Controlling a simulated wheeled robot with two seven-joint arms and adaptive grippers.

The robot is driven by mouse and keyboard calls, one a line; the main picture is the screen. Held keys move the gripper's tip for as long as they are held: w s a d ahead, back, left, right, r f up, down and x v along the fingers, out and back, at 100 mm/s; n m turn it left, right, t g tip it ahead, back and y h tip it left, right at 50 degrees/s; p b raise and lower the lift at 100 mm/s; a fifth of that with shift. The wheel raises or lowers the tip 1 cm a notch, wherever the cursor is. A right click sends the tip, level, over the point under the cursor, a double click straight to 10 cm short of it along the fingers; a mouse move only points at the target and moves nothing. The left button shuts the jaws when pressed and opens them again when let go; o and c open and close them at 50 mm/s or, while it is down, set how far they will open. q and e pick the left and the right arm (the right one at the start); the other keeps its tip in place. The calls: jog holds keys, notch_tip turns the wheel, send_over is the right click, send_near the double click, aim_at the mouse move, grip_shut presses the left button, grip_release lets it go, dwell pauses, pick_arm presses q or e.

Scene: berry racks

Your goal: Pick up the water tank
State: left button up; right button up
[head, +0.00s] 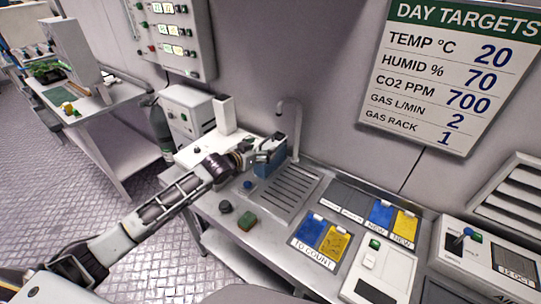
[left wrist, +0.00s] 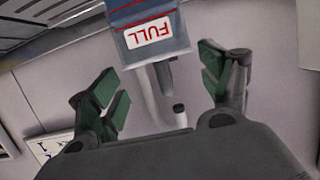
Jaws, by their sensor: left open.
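The water tank (head: 264,168) is a small blue box on the metal drain area of the bench, below the curved tap (head: 297,126). In the left wrist view the tank (left wrist: 150,12) shows upside down, with a white label reading FULL in red. My left gripper (head: 268,150) is at the top of the tank in the head view and hides part of it. In the left wrist view the gripper (left wrist: 164,82) is open, its green-padded fingers apart and nothing between the tips. The tank appears just beyond them. My right gripper is not in view.
A white machine (head: 188,112) stands behind my left arm. A ribbed drainboard (head: 290,188) is beside the tank.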

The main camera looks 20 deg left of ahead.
aim_at(272, 143)
pick_arm(q)
jog(key=shift+w, duration=0.1)
jog(key=shift+x, duration=2.55)
jog(key=shift+a+f, duration=0.1)
jog(key=shift+a, duration=0.1)
grip_shut()
